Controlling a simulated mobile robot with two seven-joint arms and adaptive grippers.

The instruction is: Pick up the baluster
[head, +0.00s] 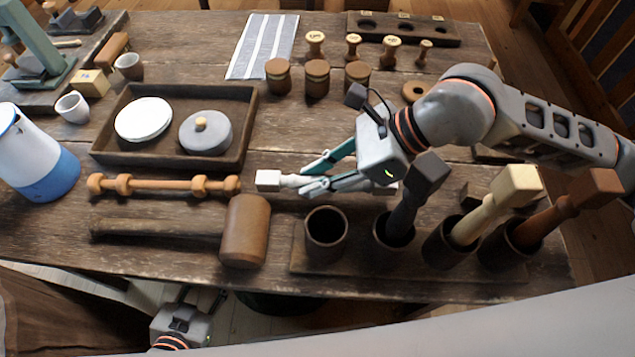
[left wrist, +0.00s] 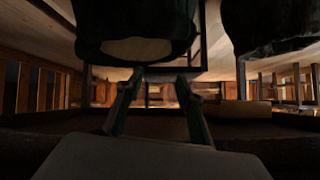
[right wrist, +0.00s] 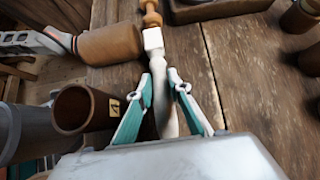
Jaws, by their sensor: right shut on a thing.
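A white baluster (head: 270,180) with a square block end lies level along the table, its block pointing left in the head view. My right gripper (head: 310,176) is shut on its slimmer turned part. In the right wrist view the baluster (right wrist: 154,45) runs between the two fingers (right wrist: 163,95), and its far portion is hidden by the gripper. I cannot tell whether it touches the table. My left gripper (head: 190,305) is low, below the table's front edge; its fingers (left wrist: 157,80) stand apart in the left wrist view with nothing between them.
An empty dark cup (head: 326,234) stands just in front of the baluster, beside cups holding a grey (head: 424,180), a cream (head: 513,190) and a brown baluster (head: 585,193). A mallet (head: 245,230) and a turned wooden spindle (head: 165,185) lie left. A tray (head: 245,130) is behind.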

